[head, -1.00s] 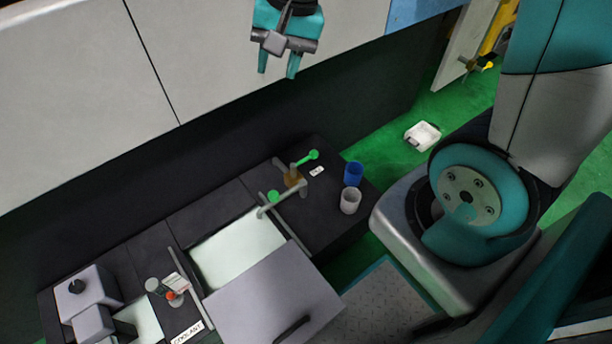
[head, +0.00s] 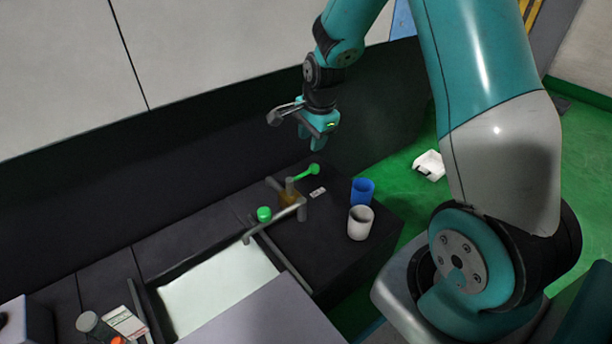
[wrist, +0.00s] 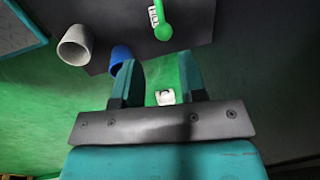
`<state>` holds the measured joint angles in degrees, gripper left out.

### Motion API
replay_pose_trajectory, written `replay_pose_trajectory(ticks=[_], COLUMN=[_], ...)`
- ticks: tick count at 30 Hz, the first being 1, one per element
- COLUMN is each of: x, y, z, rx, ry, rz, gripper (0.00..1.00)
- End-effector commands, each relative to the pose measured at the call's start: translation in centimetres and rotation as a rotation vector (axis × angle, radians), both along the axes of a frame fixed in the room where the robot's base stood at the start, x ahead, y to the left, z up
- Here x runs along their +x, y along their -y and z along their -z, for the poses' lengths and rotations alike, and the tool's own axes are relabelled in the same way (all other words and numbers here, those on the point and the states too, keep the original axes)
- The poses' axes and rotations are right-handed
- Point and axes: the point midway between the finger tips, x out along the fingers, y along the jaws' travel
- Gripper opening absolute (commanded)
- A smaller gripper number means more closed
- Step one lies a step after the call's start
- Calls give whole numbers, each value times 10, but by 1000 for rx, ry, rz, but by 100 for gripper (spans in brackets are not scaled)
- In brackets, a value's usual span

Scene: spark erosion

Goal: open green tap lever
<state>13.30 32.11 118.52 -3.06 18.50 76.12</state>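The tap stands on the dark counter with a brass-coloured body (head: 289,198) and a grey spout (head: 275,222). A green lever (head: 307,172) with a round end sticks out at its back right. A second green knob (head: 264,214) is on the tap's left side. In the wrist view a green round-ended lever (wrist: 163,30) shows at the top, beyond the fingertips. My gripper (head: 311,143) hangs above the green lever in the head view, apart from it. In the wrist view my gripper (wrist: 160,72) is open, with nothing held between its two fingers.
A blue cup (head: 362,191) and a white cup (head: 360,223) stand right of the tap. A small white label (head: 317,193) lies beside the tap. A pale basin (head: 215,290) is at front left. A white object (head: 430,166) lies on the green floor. A dark wall (head: 190,150) runs behind.

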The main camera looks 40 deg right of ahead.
Motion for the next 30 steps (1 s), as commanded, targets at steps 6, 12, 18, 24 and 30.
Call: replay_pose_trajectory(ticks=[6, 12, 18, 24, 30], x=[10, 18, 22, 23, 23], y=[-1, -1, -1, -1, -1], z=[58, 96, 114, 117, 117], rx=[1, 1, -1, -1, 0], ry=[-2, -1, 0, 1, 1], rz=[-1, -2, -3, -3, -2], gripper=[38, 38, 38, 38, 31])
